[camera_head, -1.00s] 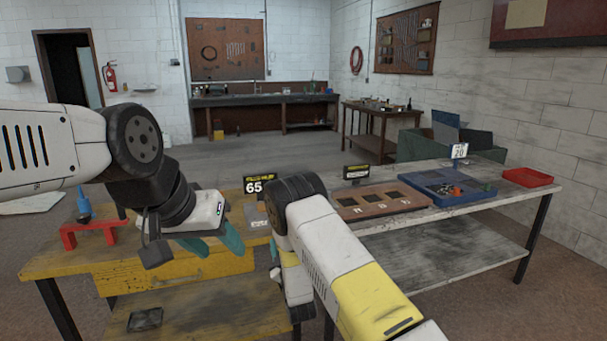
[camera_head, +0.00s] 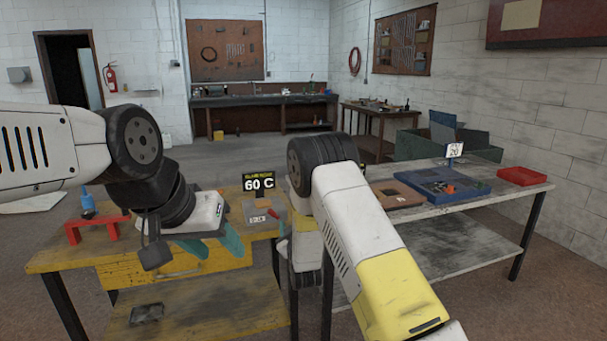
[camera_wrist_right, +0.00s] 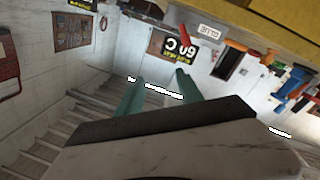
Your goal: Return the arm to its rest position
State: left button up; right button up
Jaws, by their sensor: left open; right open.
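My right arm (camera_head: 365,235) reaches in from the bottom right and bends at a dark joint high in the middle of the head view. Its gripper is hidden behind the arm there. In the right wrist view my right gripper (camera_wrist_right: 158,90) shows two teal fingers spread apart with nothing between them. My left gripper (camera_head: 214,246) has its teal fingers apart and empty, above the yellow bench at the left.
A display (camera_head: 258,184) reading 60 C stands behind a grey block (camera_head: 258,212) on the yellow bench (camera_head: 75,260). A red stand (camera_head: 97,228) holds a blue-topped item. The grey bench (camera_head: 480,180) carries a brown board (camera_head: 398,198), blue tray (camera_head: 430,190) and red bin (camera_head: 524,176).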

jog(key=d+r+m+g+h, duration=0.1)
jog(key=d+r+m+g, duration=0.2)
jog(key=d+r, duration=0.45)
jog(key=s+d+r+m+g, duration=0.2)
jog(key=s+d+r+g, duration=0.15)
jog(key=s+r, duration=0.7)
jog(key=s+d+r+m+g, duration=0.1)
jog(key=s+d+g, duration=0.1)
jog(key=s, duration=1.4)
jog(key=s+d+r+m+g, duration=0.1)
jog(key=s+d, duration=0.4)
jog(key=s, duration=1)
jog(key=shift+s+d+m+g, duration=0.3)
jog(key=shift+m+g, duration=0.2)
jog(key=shift+g, duration=0.65)
jog(key=shift+r, duration=0.1)
